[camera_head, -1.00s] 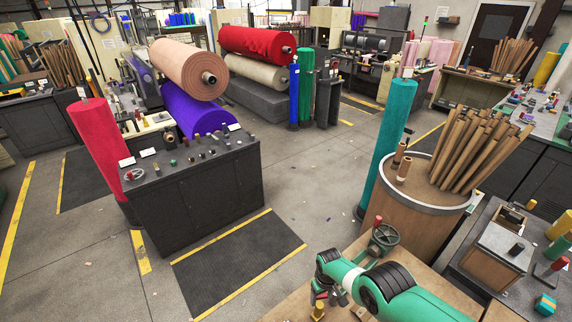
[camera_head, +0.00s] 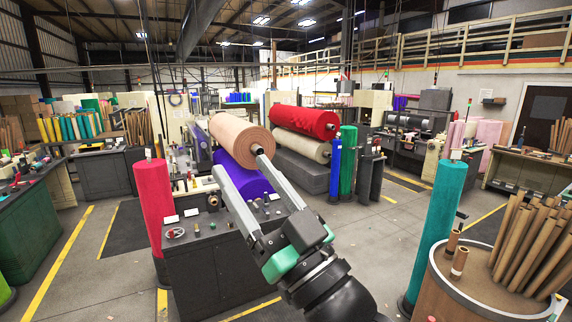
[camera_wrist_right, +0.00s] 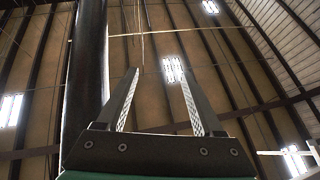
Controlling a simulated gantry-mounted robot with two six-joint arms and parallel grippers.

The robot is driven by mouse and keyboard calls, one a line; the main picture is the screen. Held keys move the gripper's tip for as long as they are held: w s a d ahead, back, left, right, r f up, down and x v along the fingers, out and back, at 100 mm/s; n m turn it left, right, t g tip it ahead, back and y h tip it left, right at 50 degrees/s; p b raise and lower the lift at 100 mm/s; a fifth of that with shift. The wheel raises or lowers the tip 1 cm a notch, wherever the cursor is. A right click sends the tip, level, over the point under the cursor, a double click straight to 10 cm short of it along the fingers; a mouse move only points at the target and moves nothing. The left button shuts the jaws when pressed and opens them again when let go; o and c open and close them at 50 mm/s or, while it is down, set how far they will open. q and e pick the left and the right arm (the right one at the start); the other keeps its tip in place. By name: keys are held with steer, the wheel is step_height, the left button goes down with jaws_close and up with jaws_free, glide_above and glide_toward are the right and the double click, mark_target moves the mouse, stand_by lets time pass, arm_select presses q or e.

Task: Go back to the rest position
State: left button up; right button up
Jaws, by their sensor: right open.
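My right gripper (camera_head: 238,162) is raised in the middle of the camera_head view, its two long grey fingers spread apart and pointing up and away. Nothing is between the fingers. In the camera_wrist_right view the same gripper (camera_wrist_right: 158,78) is open and empty, facing the ceiling. In the camera_head view its fingers cover part of the dark control console (camera_head: 195,265) and of the purple roll (camera_head: 228,178). My left gripper is not in view.
A peach roll (camera_head: 238,140) and a red roll (camera_head: 305,121) lie behind the console. A crimson roll (camera_head: 153,195) stands at left, a teal roll (camera_head: 437,225) at right. A barrel (camera_head: 465,295) of cardboard tubes stands at lower right. Floor between console and teal roll is clear.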

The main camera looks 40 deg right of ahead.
steer(key=s+a+r+t+y, duration=0.2)
steer(key=s+r, duration=0.3)
steer(key=s, duration=0.5)
steer(key=shift+a+r+n+t, duration=0.15)
steer(key=shift+a+n+t, duration=0.25)
steer(key=shift+t, duration=0.1)
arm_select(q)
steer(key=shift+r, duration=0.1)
